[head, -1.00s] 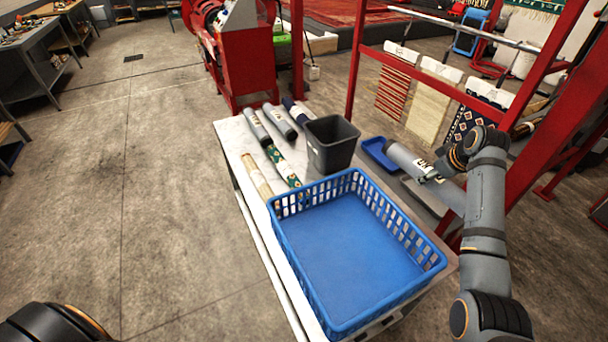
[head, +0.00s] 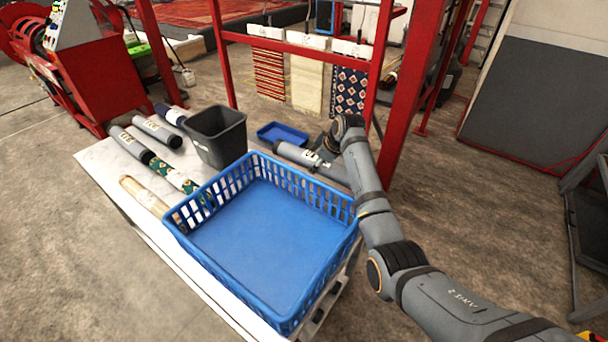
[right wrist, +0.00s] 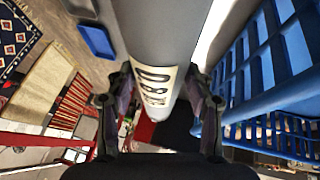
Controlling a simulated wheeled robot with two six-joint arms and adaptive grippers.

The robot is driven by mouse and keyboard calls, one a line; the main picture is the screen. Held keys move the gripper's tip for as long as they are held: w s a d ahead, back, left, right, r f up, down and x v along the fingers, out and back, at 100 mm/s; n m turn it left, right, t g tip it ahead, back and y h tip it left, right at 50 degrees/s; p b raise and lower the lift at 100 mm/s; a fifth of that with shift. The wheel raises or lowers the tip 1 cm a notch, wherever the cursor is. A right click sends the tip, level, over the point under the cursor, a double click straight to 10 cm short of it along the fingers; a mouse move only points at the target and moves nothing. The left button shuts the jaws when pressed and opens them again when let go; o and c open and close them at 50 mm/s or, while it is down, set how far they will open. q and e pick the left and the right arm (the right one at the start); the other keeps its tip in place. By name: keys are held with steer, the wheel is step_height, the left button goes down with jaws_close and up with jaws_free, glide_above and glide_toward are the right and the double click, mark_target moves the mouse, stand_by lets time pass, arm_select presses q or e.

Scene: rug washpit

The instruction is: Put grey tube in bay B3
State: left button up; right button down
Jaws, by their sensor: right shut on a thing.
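A grey tube (head: 296,152) with a pale label and dark characters is held level above the right side of the white table, behind the blue basket. My right gripper (head: 325,158) is shut around it. In the right wrist view the tube (right wrist: 160,35) runs between the two fingers (right wrist: 158,85), its label facing the camera. More grey tubes lie on the table's left: one (head: 158,132) and another (head: 131,145), both labelled. I cannot make out a bay marked B3. My left gripper is not in view.
A blue basket (head: 268,312), empty, fills the table's front. A dark bin (head: 218,140) and small blue tray (head: 283,132) stand behind it. Patterned rolls (head: 176,177) lie left. A red frame (head: 290,47) with hanging rugs rises behind. Open floor lies right.

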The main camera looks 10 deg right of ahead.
mark_target(336, 172)
steer(key=shift+w+f, duration=0.1)
steer(key=shift+f, duration=3.2)
steer(key=c, duration=0.5)
jaws_free()
steer(key=shift+f, duration=0.1)
steer(key=p+v, duration=0.1)
steer(key=v, duration=1.1)
